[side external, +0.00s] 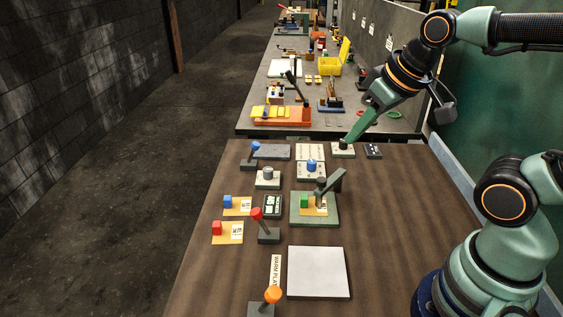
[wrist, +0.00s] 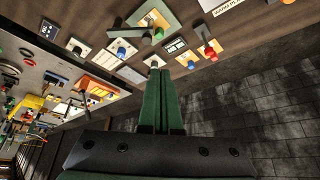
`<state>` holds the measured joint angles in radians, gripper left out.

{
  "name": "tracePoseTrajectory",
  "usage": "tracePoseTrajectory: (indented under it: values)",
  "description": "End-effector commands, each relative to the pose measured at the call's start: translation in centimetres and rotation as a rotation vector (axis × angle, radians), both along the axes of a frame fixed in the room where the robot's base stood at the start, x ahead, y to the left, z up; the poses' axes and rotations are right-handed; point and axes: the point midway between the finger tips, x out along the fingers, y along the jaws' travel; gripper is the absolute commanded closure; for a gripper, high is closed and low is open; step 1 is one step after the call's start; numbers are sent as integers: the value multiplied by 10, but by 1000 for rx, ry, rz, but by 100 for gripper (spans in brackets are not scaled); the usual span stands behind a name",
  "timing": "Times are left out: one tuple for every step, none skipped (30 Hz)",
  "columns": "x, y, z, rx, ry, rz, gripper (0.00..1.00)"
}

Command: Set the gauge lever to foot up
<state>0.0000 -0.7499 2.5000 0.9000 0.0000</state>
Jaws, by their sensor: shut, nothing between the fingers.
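A lever with a red knob (side external: 256,214) leans up-left from a dark block beside a small dark display (side external: 272,206) and a green-based press-like device (side external: 315,222). That device has a grey arm and a green block on an orange card. A blue-knobbed lever (side external: 254,148) stands at the far left and an orange-knobbed one (side external: 272,294) at the front. No label shows which is the gauge lever. The red knob also shows in the wrist view (wrist: 210,53). My gripper (side external: 344,144) is shut and empty, over or near a pale plate at the back, away from the red lever.
Blue (side external: 228,201) and red (side external: 217,227) blocks sit on orange cards at the left. A blue-buttoned plate (side external: 311,172) and a pale round-knobbed block (side external: 267,177) stand mid-bench. A grey plate (side external: 319,272) lies in front.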

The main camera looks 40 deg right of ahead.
Motion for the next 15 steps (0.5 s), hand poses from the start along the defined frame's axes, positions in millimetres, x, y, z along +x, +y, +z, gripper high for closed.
tracePoseTrajectory:
  values:
    - [0, 0, 0, 0, 1, 2, 100]
    - [1, 1, 1, -2, 3, 6, 100]
    - [3, 2, 2, -3, 7, 13, 100]
    - [4, 3, 2, -6, 12, 20, 100]
    - [6, 4, 3, -9, 18, 29, 100]
    - [9, 6, 5, -12, 28, 44, 100]
    - [12, 8, 6, -16, 37, 58, 100]
    - [15, 10, 7, -22, 47, 75, 100]
    - [20, 13, 9, -29, 60, 98, 100]
    - [24, 16, 11, -34, 72, 119, 100]
    - [29, 19, 12, -41, 86, 139, 100]
    - [35, 23, 13, -49, 101, 168, 100]
    - [39, 26, 14, -55, 113, 189, 100]
    - [44, 30, 15, -60, 126, 210, 100]
    - [50, 34, 15, -69, 141, 239, 100]
